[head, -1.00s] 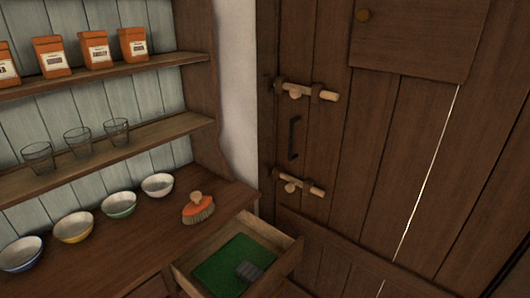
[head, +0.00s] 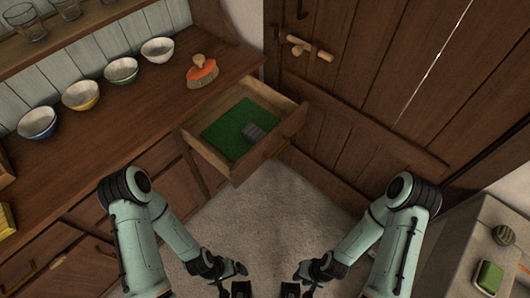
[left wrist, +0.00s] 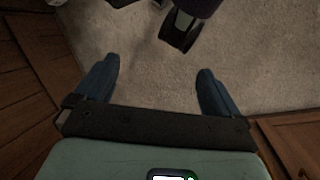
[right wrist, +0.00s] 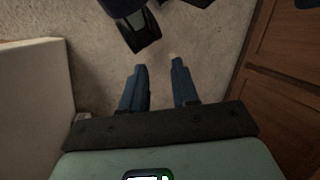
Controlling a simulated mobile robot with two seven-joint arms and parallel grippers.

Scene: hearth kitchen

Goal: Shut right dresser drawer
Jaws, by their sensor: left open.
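The right dresser drawer (head: 262,157) stands pulled out from the wooden dresser (head: 140,95) in the head view. It has a green lining and a small grey object inside. My left gripper (head: 235,291) is low at the bottom edge of the head view, over the floor and apart from the drawer. In the left wrist view its fingers (left wrist: 156,88) are wide apart with nothing between them. My right gripper (head: 290,291) is beside it, also low and clear of the drawer. In the right wrist view its fingers (right wrist: 158,80) are apart and empty.
A wooden door (head: 370,110) is behind the drawer to the right. A pale surface with a green item (head: 488,277) is at the lower right. The carpet (head: 265,215) before the drawer is clear.

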